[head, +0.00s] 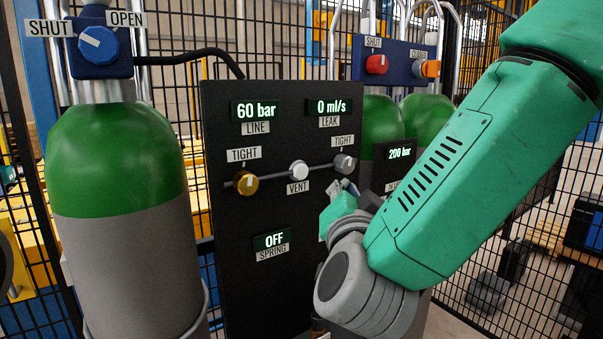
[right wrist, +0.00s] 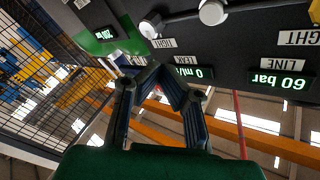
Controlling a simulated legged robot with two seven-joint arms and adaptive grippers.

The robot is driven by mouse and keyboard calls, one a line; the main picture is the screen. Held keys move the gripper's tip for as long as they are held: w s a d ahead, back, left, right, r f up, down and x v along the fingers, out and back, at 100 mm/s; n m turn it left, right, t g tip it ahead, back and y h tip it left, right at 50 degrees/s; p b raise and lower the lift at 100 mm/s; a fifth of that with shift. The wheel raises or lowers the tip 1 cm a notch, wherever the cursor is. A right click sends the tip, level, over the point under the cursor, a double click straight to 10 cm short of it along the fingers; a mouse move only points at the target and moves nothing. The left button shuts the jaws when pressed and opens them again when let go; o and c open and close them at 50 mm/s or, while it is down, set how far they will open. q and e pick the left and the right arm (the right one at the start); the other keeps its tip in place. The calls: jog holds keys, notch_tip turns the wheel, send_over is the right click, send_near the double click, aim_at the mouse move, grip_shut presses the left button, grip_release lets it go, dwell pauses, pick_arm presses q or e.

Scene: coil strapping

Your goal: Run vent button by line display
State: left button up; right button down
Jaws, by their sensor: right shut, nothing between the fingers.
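The black panel (head: 225,220) stands in the middle of the head view. Its line display (head: 256,110) reads 60 bar and its leak display (head: 328,106) reads 0 ml/s. The white vent button (head: 298,170) sits between a brass knob (head: 246,183) and a grey knob (head: 344,162), both labelled TIGHT. My right gripper (head: 346,185) is below the grey knob, right of the vent button, partly hidden by its own wrist. In the right wrist view its fingers (right wrist: 158,70) are shut and empty, and the line display (right wrist: 279,79) appears upside down. My left gripper is not in view.
A green-topped cylinder (head: 115,160) with a blue SHUT/OPEN valve knob (head: 98,45) stands left. More green cylinders (head: 382,120) stand behind the panel under a red knob (head: 377,64). A spring display (head: 273,240) reads OFF. A 200 bar display (head: 400,153) is beside my right arm.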

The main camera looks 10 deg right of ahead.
aim_at(308, 170)
jog(key=w+a, duration=0.1)
jog(key=w, duration=0.1)
jog(key=w+a, duration=0.1)
jog(key=w, duration=0.2)
jog(key=w+a, duration=0.1)
jog(key=w, duration=0.2)
jog(key=shift+a+p, duration=0.15)
jog(key=shift+p, duration=0.25)
jog(key=shift+w, duration=0.2)
dwell(0.9)
jog(key=shift+w+a+r, duration=0.1)
jog(key=shift+w, duration=0.1)
jog(key=shift+w+a, duration=0.15)
jog(key=shift+w, duration=0.3)
dwell(1.2)
dwell(0.5)
jog(key=shift+s+d, duration=0.3)
jog(key=shift+s, duration=0.55)
